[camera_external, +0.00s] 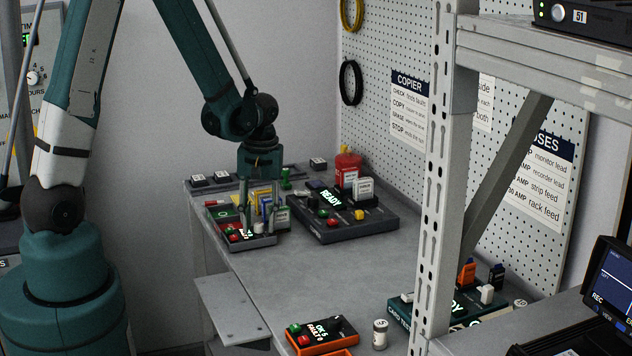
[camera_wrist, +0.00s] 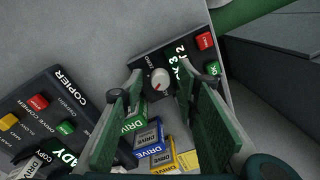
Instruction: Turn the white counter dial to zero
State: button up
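The white counter dial (camera_wrist: 160,79) is a round knob on a dark counter box (camera_wrist: 147,57) with a lit readout of 3 and 2 and red and green buttons. A small red mark shows on the knob; its exact setting is too small to read. My gripper (camera_wrist: 160,88) is open, pointing down, with one green finger on each side of the dial and visible gaps between. In the external view my gripper (camera_external: 259,205) is down over the box (camera_external: 238,240) at the bench's left edge, and its fingers hide the dial there.
Several coloured drive cartridges (camera_wrist: 158,148) stand close to the fingers. The copier (camera_external: 340,232) with its buttons and raised cartridges sits just to the right. The middle of the bench (camera_external: 310,275) is clear.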

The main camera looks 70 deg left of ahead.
jog(key=c, duration=0.9)
jog(key=shift+m+b, duration=0.3)
jog(key=shift+m, duration=0.1)
jog(key=m+b, duration=0.2)
jog(key=m, duration=0.3)
jog(key=shift+f+b, duration=0.1)
jog(key=shift+b, duration=0.3)
jog(key=m+b, duration=0.1)
jog(key=m, duration=0.4)
jog(key=shift+m+t+b, duration=0.3)
jog(key=shift+b, duration=0.1)
jog(key=o, duration=0.9)
